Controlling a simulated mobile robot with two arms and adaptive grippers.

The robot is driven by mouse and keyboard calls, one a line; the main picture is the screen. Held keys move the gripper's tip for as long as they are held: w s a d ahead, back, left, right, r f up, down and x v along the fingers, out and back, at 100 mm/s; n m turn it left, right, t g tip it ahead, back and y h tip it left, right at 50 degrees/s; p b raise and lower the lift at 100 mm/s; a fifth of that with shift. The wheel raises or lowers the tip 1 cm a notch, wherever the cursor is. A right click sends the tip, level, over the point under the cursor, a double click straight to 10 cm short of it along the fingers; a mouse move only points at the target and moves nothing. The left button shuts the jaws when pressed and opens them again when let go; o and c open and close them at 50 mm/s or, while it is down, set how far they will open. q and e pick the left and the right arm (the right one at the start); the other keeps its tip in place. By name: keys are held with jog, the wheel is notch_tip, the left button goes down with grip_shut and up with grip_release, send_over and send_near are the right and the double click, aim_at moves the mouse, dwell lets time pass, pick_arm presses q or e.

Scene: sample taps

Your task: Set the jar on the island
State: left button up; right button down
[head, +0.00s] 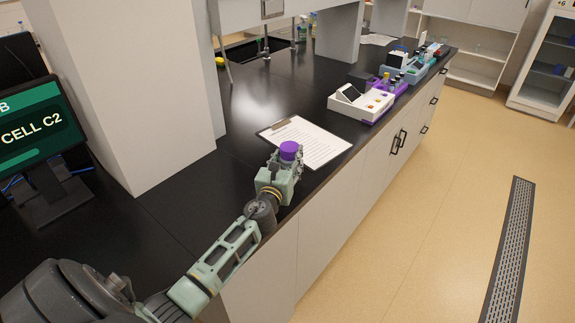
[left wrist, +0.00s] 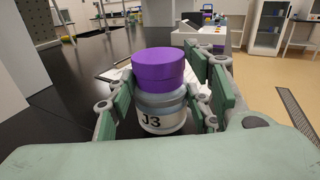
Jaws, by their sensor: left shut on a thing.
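The jar (left wrist: 162,105) has a purple lid and a label reading J3. It stands upright between the fingers of my left gripper (left wrist: 160,106), which is shut on it. In the head view the purple lid of the jar (head: 289,149) shows above my left gripper (head: 287,163), near the front edge of the black island top (head: 215,180). The jar's base is hidden in the head view, and I cannot tell whether it touches the top. My right gripper is not in view.
A clipboard with paper (head: 306,141) lies just beyond the gripper. A white device (head: 361,103) and purple and blue racks stand farther along. A grey column (head: 125,85) and a monitor (head: 40,140) are at left. Bare black top lies left of the gripper.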

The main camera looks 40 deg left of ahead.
pick_arm(q)
jog(key=shift+w+f, duration=0.1)
jog(key=shift+f, duration=0.65)
jog(key=shift+f+b, duration=0.2)
jog(key=shift+b, duration=0.1)
jog(key=o, duration=1.3)
jog(key=shift+r, duration=0.1)
jog(key=shift+r+p, duration=0.25)
jog(key=shift+p, duration=0.1)
jog(key=v, duration=1.1)
jog(key=shift+f+b, duration=0.2)
jog(key=shift+b, duration=0.15)
jog(key=shift+s+d+r, duration=0.1)
jog(key=shift+s+d, duration=0.1)
jog(key=shift+s, duration=0.35)
